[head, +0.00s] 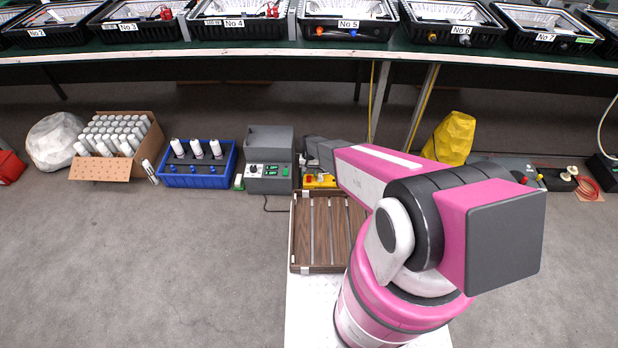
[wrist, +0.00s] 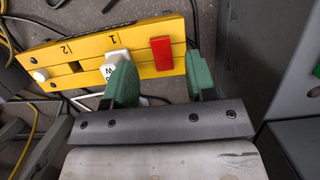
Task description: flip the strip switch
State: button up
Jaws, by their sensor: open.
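A yellow power strip (wrist: 84,62) lies on the floor; in the head view a small part of the yellow strip (head: 322,182) shows beside my arm. Its red rocker switch (wrist: 161,53) sits near the right end in the wrist view. A white plug (wrist: 116,62) sits in the strip beside the label 1, partly hidden by my left finger. My gripper (wrist: 160,78) is open and empty, its green fingers apart, with the red switch between and just beyond the tips. I cannot tell whether a finger touches the strip. In the head view my arm hides much of this area.
A grey machine with a display (head: 269,170) stands left of the strip. A slatted wooden crate (head: 293,235) lies in front of it. A blue bin (head: 197,180) and a yellow bag (head: 449,140) stand further out. Cables lie around the strip. The workbench edge (head: 250,52) runs above.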

aim_at(309, 176)
jog(key=v, duration=0.7)
